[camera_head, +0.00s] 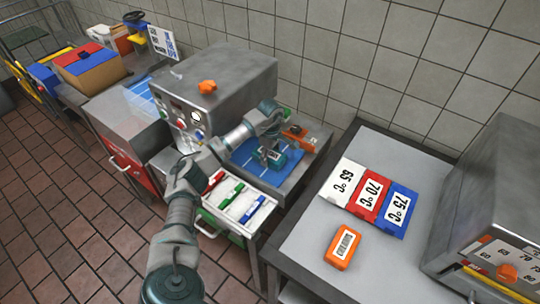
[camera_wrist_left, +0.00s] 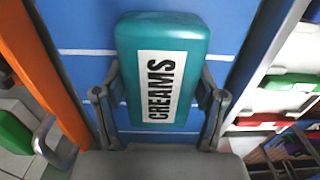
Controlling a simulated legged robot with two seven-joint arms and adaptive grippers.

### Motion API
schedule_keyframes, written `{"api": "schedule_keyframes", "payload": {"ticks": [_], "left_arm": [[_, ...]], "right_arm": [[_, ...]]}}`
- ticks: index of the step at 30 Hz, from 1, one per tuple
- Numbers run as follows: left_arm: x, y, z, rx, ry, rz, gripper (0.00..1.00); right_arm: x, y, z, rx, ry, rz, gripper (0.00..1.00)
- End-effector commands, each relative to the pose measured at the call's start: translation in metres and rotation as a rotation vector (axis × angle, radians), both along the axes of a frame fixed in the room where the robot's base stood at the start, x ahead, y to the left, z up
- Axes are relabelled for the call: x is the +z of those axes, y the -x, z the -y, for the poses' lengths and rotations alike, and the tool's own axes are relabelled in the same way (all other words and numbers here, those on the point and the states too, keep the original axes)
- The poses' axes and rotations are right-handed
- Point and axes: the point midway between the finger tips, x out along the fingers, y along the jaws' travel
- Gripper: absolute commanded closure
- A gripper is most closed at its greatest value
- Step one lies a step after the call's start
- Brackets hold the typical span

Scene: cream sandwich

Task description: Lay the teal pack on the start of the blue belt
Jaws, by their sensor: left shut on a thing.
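The teal pack (camera_wrist_left: 160,32), labelled CREAMS, is held between the two fingers of my left gripper (camera_wrist_left: 158,112). The blue belt (camera_wrist_left: 75,25) with white cross lines lies behind the pack in the left wrist view. In the head view the left gripper (camera_head: 271,152) is over the blue belt (camera_head: 245,150) on the right side of the steel machine, with the teal pack (camera_head: 280,161) partly hidden by it. I cannot tell whether the pack touches the belt. My right gripper is not in view.
An orange block (camera_head: 299,137) stands by the belt's far edge. An open drawer (camera_head: 238,208) with red, green and blue items is in front. The right table (camera_head: 300,235) holds temperature cards (camera_head: 370,193) and an orange pack (camera_head: 342,248). A steel machine (camera_head: 215,95) stands left of the belt.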

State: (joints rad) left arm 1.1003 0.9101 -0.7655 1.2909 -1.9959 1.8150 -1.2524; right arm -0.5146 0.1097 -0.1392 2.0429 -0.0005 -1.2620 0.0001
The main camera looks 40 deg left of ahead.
Motion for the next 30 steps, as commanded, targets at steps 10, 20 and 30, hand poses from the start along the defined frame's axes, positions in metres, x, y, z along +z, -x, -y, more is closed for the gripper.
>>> {"api": "schedule_keyframes", "payload": {"ticks": [10,20,30], "left_arm": [[-0.001,0.0,-0.001,-0.002,0.003,-0.001,0.01],[0.013,-0.001,-0.001,-0.002,0.003,0.002,0.01],[0.087,-0.002,0.001,-0.002,0.001,0.003,0.01]], "right_arm": [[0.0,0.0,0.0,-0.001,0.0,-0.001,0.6],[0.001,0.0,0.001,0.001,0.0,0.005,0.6],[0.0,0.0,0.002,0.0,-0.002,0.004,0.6]]}}
